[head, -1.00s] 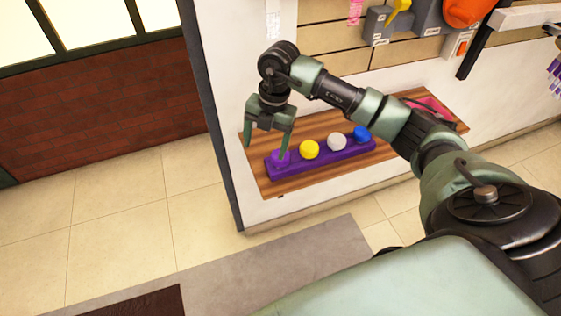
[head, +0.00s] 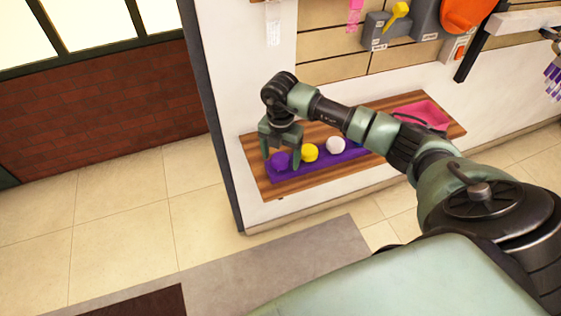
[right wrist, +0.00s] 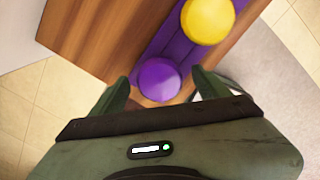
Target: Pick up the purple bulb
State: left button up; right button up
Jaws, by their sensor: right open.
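The purple bulb (head: 279,161) sits at the left end of a purple holder (head: 345,157) on a wooden shelf. My right gripper (head: 281,164) is open and lowered over it, with one finger on each side. In the right wrist view the purple bulb (right wrist: 159,80) lies between the open fingertips (right wrist: 160,84), with a visible gap at the sides. A yellow bulb (head: 310,152) and a white bulb (head: 336,145) stand in the same holder. My left gripper is not in view.
The wooden shelf (head: 258,158) is fixed to a white wall, with a pink tray (head: 428,113) at its right. Grey boxes and an orange round object (head: 466,14) hang above. The yellow bulb (right wrist: 207,20) is close to the gripper.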

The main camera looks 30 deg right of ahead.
jog(key=c, duration=1.4)
jog(key=shift+c, duration=0.2)
jog(key=shift+r, duration=0.15)
